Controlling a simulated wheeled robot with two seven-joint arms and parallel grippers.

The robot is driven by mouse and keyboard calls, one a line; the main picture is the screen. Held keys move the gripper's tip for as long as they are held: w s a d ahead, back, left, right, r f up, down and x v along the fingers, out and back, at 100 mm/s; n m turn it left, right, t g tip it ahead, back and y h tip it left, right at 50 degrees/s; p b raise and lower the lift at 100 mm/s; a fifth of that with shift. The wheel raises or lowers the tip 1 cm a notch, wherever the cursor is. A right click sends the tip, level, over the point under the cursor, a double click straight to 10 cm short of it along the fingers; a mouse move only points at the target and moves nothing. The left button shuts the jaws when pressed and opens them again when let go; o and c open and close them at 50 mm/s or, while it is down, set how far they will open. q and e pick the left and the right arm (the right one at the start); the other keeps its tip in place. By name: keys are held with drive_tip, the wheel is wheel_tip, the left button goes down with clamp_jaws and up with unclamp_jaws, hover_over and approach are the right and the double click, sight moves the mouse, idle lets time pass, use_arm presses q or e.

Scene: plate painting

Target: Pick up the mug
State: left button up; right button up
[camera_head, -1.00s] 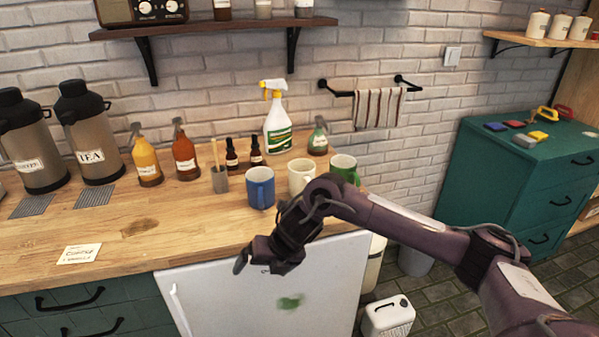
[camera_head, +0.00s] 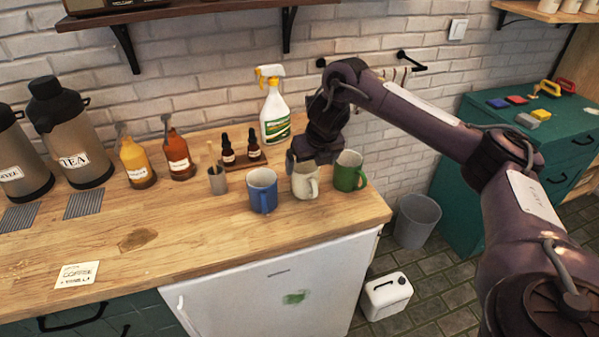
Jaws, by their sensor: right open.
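Three mugs stand upright in a row near the right end of the wooden counter. They are a blue mug (camera_head: 262,191), a white mug (camera_head: 306,184) and a green mug (camera_head: 349,174). My right gripper (camera_head: 311,157) points down just above and behind the white mug, and overlaps its rim in the picture. Its jaws are open, and I cannot tell whether they touch the mug. My left gripper is out of view.
A spray bottle (camera_head: 275,115) and small dropper bottles (camera_head: 240,155) stand behind the mugs. The counter's front (camera_head: 200,235) is mostly clear. A shelf (camera_head: 190,17) hangs above.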

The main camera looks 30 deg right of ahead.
sight(306, 172)
drive_tip(key=x, duration=0.2)
drive_tip(key=p+x, duration=0.1)
drive_tip(key=x, duration=0.1)
drive_tip(key=p+x, duration=0.1)
drive_tip(key=x, duration=0.2)
drive_tip(key=shift+w+a+r, duration=0.1)
drive_tip(key=shift+w, duration=0.2)
drive_tip(key=shift+s, duration=0.1)
drive_tip(key=shift+c, duration=0.3)
drive_tip(key=shift+r, duration=0.1)
drive_tip(key=c, duration=1.3)
drive_tip(key=shift+o, duration=0.2)
drive_tip(key=shift+r, duration=0.1)
